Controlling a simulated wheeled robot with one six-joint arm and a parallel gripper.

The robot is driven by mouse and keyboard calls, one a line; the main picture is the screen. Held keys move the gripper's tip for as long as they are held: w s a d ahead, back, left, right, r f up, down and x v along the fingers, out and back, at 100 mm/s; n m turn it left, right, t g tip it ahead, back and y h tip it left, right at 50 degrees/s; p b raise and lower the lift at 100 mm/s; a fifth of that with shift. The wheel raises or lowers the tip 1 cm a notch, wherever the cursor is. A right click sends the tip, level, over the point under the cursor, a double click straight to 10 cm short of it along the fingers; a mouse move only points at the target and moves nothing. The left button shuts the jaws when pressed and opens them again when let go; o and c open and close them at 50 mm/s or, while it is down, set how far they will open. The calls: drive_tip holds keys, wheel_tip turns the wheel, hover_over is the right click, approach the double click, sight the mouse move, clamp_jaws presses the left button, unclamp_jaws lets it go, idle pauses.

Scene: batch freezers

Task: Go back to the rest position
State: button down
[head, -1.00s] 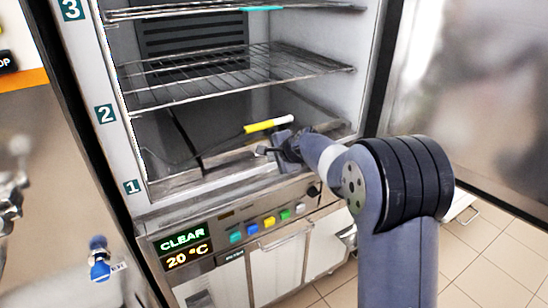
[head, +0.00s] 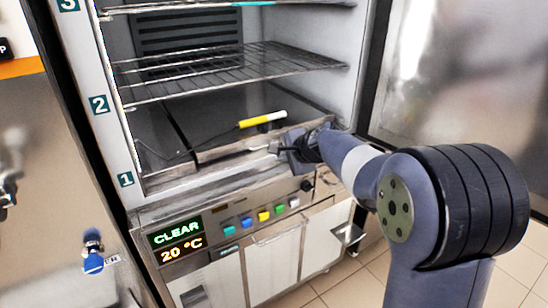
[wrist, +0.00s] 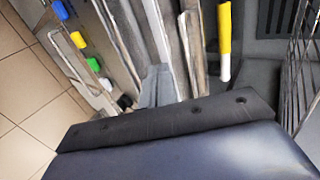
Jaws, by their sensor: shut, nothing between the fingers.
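My gripper (head: 278,148) is at the lower front opening of the freezer cabinet (head: 145,190), just above its control panel. It is shut and empty; its narrow fingers also show in the wrist view (wrist: 158,85). A yellow and white stick-like object (head: 262,119) lies in the bottom compartment, a little behind and left of my gripper, apart from it. It also shows in the wrist view (wrist: 224,40), right of the fingers. My arm reaches in from the right of the head view.
Wire shelves (head: 235,68) hang above the bottom compartment, beside labels 1, 2 and 3. The display (head: 178,240) reads CLEAR and 20 °C, left of several coloured buttons (head: 264,216). The open door (head: 465,80) stands at right. A blue-handled valve (head: 93,262) is at left. Tiled floor is lower right.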

drive_tip(key=v, duration=0.4)
drive_tip(key=shift+s+d+r, duration=0.15)
drive_tip(key=shift+s+d, duration=0.05)
drive_tip(key=shift+s, duration=0.1)
drive_tip(key=shift+w+a, duration=0.1)
